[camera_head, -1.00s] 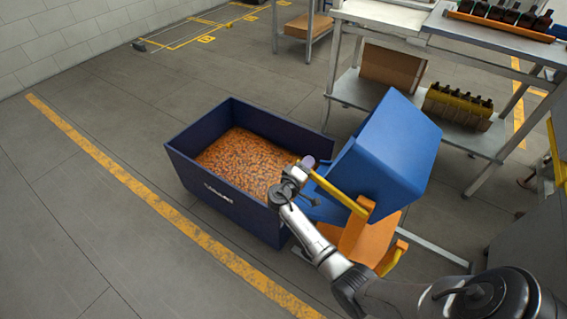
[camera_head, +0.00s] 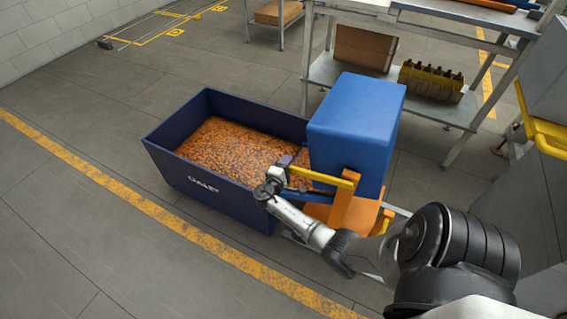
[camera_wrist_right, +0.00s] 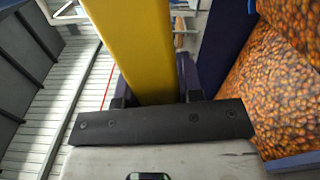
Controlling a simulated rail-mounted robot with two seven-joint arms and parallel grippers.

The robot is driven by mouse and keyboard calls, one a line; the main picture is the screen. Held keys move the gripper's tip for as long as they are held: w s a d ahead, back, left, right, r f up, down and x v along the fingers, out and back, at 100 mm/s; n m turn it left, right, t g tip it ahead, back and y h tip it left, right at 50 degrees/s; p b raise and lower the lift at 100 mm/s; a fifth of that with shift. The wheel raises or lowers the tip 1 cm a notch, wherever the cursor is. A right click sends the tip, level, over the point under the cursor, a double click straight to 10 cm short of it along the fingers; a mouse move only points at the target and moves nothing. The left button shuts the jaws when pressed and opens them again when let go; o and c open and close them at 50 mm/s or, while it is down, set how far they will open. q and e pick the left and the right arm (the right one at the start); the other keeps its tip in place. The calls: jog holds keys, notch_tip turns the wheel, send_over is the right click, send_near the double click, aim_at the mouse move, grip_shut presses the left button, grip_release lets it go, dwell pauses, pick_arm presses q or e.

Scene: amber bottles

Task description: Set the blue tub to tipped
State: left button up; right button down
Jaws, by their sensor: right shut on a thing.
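The blue tub (camera_head: 352,130) is on the orange stand (camera_head: 352,215) at the right end of the dark blue bin. Closed blue faces of the tub show on top and in front; its opening is hidden. A yellow handle bar (camera_head: 325,178) runs along the tub's near side toward the bin. My right gripper (camera_head: 287,180) is at the bar's left end, over the bin's near edge. The right wrist view shows the bar (camera_wrist_right: 135,45) between the fingers of my right gripper (camera_wrist_right: 152,92), which is shut on it. My left gripper is not in view.
The dark blue bin (camera_head: 205,190) is filled with small amber-brown pieces (camera_head: 235,150). A metal shelf (camera_head: 430,105) with a cardboard box (camera_head: 363,48) and a crate of bottles (camera_head: 432,82) stands behind. A grey cabinet (camera_head: 530,190) is at right. Floor left of the bin is clear.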

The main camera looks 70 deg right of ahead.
jog(key=shift+f, duration=0.1)
jog(key=c, duration=1.1)
grip_release()
jog(key=o, duration=0.3)
jog(key=shift+o, duration=0.2)
jog(key=w+a+p, duration=0.1)
jog(key=a+p, duration=0.1)
jog(key=a, duration=1.2)
jog(key=shift+p, duration=0.3)
jog(key=shift+d, duration=0.1)
